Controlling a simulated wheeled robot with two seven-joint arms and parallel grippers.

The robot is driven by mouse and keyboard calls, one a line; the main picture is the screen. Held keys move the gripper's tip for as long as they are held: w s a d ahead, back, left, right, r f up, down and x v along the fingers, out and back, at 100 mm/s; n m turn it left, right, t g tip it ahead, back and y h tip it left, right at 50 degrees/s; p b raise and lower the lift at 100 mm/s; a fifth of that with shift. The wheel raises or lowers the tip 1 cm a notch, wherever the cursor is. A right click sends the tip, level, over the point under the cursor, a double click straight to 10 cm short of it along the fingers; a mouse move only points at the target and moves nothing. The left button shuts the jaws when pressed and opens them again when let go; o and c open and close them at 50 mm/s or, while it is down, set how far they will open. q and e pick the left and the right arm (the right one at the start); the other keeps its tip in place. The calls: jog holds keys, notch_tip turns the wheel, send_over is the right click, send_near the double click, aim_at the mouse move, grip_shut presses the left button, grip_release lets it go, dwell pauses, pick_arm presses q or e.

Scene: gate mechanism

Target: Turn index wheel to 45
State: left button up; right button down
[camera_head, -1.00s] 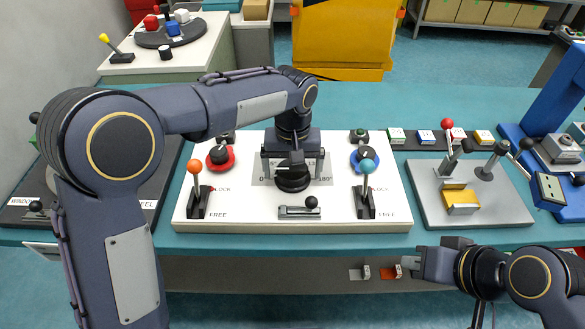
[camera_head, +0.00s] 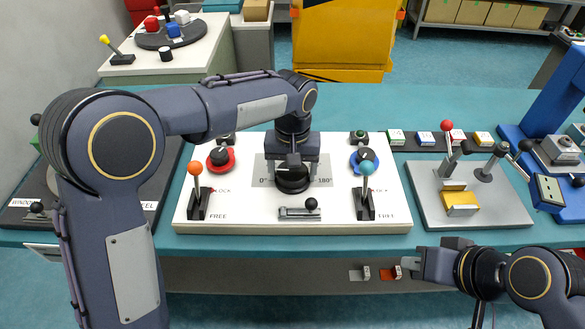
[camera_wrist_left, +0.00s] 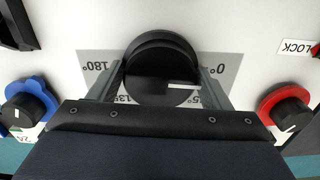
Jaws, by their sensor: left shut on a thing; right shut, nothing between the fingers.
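The black index wheel (camera_head: 292,184) sits on a grey scale plate (camera_head: 262,172) in the middle of the white panel. In the left wrist view the wheel (camera_wrist_left: 158,62) stands between the fingers, and its white mark points right, toward the part of the scale near 0° and 45°. The 45° label is partly hidden by a finger. My left gripper (camera_head: 292,168) is shut on the wheel from above, one finger on each side; it also shows in the left wrist view (camera_wrist_left: 160,82). My right gripper (camera_head: 424,264) is shut and empty, low at the right, away from the panel.
An orange-topped lever (camera_head: 197,190) and a teal-topped lever (camera_head: 366,190) flank the wheel. A red knob (camera_head: 220,158) and a blue knob (camera_head: 364,158) stand behind them. A small black-knobbed slider (camera_head: 300,210) lies in front. A grey plate with levers (camera_head: 485,205) is at right.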

aim_at(293, 170)
pick_arm(q)
jog(key=m+p, duration=0.1)
jog(key=m, duration=0.2)
jog(key=shift+r+m+p, duration=0.15)
jog(key=shift+m+p, duration=0.15)
jog(key=shift+p, duration=0.05)
jog(key=m+p, duration=0.1)
jog(key=m, duration=0.3)
jog(key=shift+m, duration=0.3)
jog(key=o, duration=1)
jog(key=shift+c, duration=0.2)
notch_tip(293, 170, up, 8)
jog(key=shift+f, duration=0.2)
